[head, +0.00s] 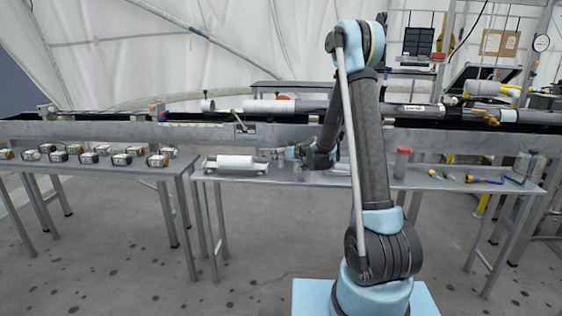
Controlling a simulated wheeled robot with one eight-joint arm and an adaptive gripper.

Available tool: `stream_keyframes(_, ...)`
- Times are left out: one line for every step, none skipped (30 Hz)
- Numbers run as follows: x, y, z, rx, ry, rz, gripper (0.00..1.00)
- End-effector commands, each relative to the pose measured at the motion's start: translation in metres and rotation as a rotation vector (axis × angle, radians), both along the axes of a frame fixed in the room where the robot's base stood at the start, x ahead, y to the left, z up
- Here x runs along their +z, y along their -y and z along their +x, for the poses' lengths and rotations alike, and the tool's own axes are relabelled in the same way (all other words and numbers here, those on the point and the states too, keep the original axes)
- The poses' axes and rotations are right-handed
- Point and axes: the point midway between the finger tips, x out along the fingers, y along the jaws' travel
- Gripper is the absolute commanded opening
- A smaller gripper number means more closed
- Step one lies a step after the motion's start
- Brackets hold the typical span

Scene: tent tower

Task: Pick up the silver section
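A pale, silver-white cylindrical section (235,161) lies on its side in a low cradle (234,170), on the left part of the grey middle table (330,177). My gripper (272,153) is just right of the cylinder, at about its height, pointing left. The gripper is small and partly merged with the background, so its finger opening cannot be made out. No object shows clearly in it. A gap seems to lie between it and the section, but contact is hard to judge.
A long metal rail (270,133) with tube sections runs behind the tables. Several small boxed devices (122,159) stand on the left table. A red-capped container (402,161), small tools and a clear bottle (533,167) stand to the right.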

Motion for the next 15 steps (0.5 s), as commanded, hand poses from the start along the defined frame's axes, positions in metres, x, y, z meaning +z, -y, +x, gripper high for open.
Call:
stream_keyframes(0.0,0.0001,0.0,0.0,0.0,0.0,0.45)
stream_keyframes(0.0,0.0001,-0.0001,0.0,0.0,0.0,0.38)
stream_keyframes(0.0001,0.0002,-0.0001,0.0,0.0,0.0,0.29)
stream_keyframes(0.0001,0.0002,-0.0001,0.0,0.0,0.0,0.22)
stream_keyframes(0.0001,0.0002,-0.0001,0.0,0.0,0.0,0.15)
stream_keyframes(0.0001,0.0002,-0.0001,0.0,0.0,0.0,0.06)
stream_keyframes(0.0001,0.0002,-0.0001,0.0,0.0,0.0,0.03)
stream_keyframes(0.0004,0.0003,0.0,0.0,0.0,0.0,0.03)
stream_keyframes(0.0004,0.0003,0.0,0.0,0.0,0.0,0.03)
stream_keyframes(0.0004,0.0003,0.0,0.0,0.0,0.0,0.03)
stream_keyframes(0.0004,0.0003,-0.0001,0.0,0.0,0.0,0.03)
stream_keyframes(0.0004,0.0003,-0.0001,0.0,0.0,0.0,0.02)
stream_keyframes(0.0004,0.0003,-0.0001,0.0,0.0,0.0,0.02)
stream_keyframes(0.0007,0.0003,-0.0001,0.0,0.0,0.0,0.02)
stream_keyframes(0.0014,0.0003,-0.0001,0.0,0.0,0.0,0.02)
